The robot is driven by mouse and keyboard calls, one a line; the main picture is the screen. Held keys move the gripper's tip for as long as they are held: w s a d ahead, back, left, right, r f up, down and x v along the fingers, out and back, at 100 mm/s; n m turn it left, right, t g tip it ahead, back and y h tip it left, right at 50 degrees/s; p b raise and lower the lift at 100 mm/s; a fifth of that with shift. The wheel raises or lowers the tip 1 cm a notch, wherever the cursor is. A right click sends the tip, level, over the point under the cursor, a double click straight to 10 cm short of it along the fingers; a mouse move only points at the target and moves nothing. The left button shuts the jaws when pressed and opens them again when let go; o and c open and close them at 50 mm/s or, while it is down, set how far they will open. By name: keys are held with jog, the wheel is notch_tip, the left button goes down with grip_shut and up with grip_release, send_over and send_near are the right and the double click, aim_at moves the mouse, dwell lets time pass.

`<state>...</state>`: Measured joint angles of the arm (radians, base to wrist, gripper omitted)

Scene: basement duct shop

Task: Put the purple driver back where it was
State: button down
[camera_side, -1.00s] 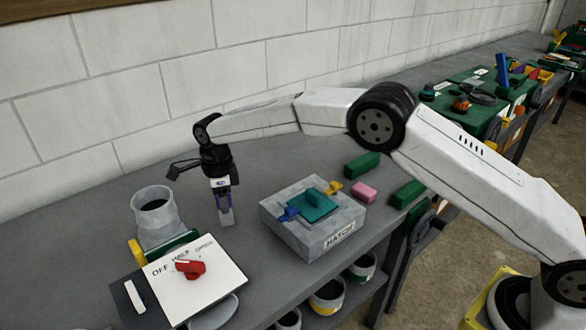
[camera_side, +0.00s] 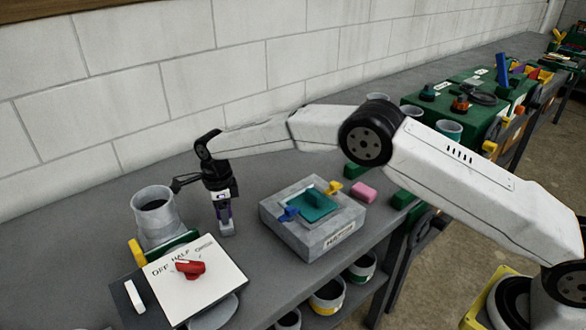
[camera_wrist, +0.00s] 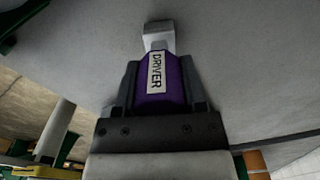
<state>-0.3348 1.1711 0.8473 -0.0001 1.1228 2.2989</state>
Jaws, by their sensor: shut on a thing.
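The purple driver (camera_wrist: 160,88) has a white label reading DRIVER and a grey metal tip. My gripper (camera_side: 223,213) is shut on its purple handle, which also shows in the side view (camera_side: 224,219). The driver hangs tip down, close to the grey bench top (camera_side: 228,272), between the grey duct pipe and the HATCH box. I cannot tell whether the tip touches the bench. In the wrist view the fingers (camera_wrist: 158,95) sit on both sides of the handle.
The grey pipe (camera_side: 153,213) stands close at left. The HATCH box (camera_side: 330,243) with its teal lid (camera_side: 318,208) is at right. A white panel with a red knob (camera_side: 190,268) lies in front. Green and pink blocks (camera_side: 363,192) lie beyond the box.

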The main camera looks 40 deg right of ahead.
jog(key=shift+c, duration=0.8)
grip_release()
jog(key=shift+f, duration=0.15)
notch_tip(320, 180, up, 12)
jog(key=shift+r, duration=0.2)
dwell(0.4)
